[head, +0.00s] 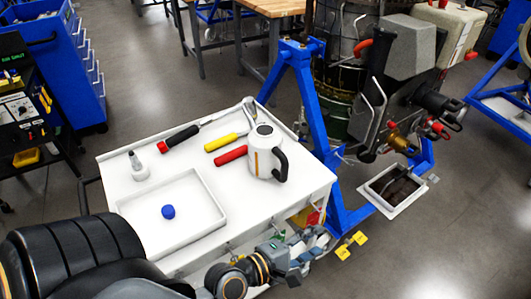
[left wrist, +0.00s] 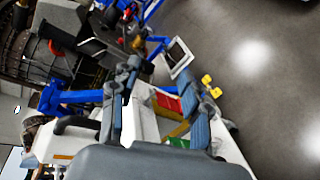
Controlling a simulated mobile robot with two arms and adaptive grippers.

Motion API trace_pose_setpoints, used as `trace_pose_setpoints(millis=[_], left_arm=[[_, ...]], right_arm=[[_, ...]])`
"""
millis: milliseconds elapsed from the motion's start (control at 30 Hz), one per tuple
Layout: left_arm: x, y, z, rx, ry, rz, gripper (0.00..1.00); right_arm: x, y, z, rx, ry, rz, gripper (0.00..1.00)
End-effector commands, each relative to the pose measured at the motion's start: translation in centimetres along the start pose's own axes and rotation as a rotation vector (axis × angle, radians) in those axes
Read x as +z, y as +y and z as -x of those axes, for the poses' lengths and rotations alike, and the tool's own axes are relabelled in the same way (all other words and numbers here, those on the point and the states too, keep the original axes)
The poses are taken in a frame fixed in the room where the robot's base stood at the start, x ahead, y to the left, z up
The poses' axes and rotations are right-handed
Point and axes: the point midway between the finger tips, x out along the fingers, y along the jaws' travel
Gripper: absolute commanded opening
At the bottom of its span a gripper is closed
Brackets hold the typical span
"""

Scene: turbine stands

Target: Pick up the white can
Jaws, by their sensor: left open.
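The white can (head: 263,158) stands upright on the white cart top (head: 235,205), near its right side, with its black handle towards the right. It also shows in the left wrist view (left wrist: 58,145) at the lower left, partly cut off, outside the fingers. My left gripper (head: 308,256) is open and empty, in front of the cart's front right side, below and apart from the can. Its two spread fingers show in the left wrist view (left wrist: 168,76). My right gripper is not in view.
A screwdriver (head: 180,137), yellow- and red-handled tools (head: 226,142), a small grey-white bottle (head: 138,168) and a shallow tray (head: 212,218) holding a blue cap (head: 168,211) are on the cart. A blue stand (head: 300,95) rises close behind the can.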

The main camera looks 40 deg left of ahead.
Motion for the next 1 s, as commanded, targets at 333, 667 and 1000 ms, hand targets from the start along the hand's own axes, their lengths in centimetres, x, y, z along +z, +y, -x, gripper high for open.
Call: trace_pose_setpoints(millis=[333,667,1000], left_arm=[[-9.8,5.1,3.7,0.595,0.134,1.070,0.46],[-12.7,6.7,2.9,0.701,0.143,1.215,0.46],[-15.2,8.8,-1.5,0.696,0.143,1.211,0.46]], right_arm=[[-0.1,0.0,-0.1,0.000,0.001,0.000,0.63],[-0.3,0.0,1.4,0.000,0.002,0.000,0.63],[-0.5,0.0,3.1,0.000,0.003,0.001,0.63]])
